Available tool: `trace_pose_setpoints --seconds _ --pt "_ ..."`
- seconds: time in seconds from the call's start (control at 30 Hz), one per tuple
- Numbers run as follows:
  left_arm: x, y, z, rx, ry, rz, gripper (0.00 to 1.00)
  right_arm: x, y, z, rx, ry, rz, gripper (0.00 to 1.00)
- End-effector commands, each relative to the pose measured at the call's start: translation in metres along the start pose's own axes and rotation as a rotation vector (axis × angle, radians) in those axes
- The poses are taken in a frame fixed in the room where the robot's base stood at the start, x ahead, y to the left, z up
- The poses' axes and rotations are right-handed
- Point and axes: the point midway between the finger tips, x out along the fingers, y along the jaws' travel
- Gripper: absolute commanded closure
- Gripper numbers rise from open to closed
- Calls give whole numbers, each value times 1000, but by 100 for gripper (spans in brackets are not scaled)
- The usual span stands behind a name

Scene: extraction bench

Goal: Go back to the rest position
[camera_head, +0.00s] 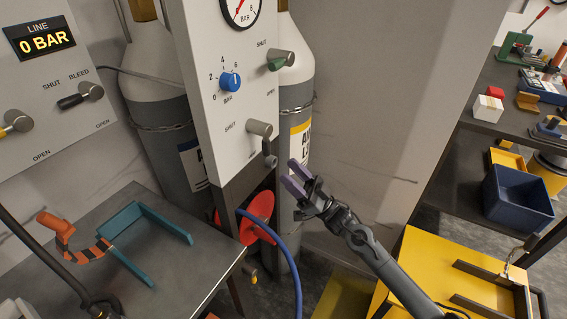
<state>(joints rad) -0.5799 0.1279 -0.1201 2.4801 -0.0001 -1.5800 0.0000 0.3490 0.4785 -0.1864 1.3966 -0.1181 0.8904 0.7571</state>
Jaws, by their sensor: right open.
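My left gripper cannot be made out; only dark parts show at the lower left edge.
The left line panel (40,80) reads 0 BAR. Grey cylinders (165,125) stand behind the panels. A grey bench (190,270) with a teal bracket (150,222) is at lower left. A yellow table (430,255) is at lower right.

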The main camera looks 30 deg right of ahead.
Motion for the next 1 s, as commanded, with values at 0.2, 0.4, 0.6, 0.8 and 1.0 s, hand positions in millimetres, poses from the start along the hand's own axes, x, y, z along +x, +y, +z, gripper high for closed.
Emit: trace_pose_setpoints --seconds 0.2,0.4,0.6,0.8,1.0 --pt "-1 1 -1 -4 1 3 57 -9 0 0 0 -1 1 48" --pt "-1 3 -1 -11 2 9 57 -9 0 0 0 -1 0 48" --pt "-2 3 -1 -13 2 10 57 -10 0 1 1 -3 2 48" --pt "-14 2 -5 -11 1 8 57 -38 -13 20 50 -53 43 48" --pt "-41 0 -14 -6 0 5 57 -82 -72 40 173 -96 116 48"
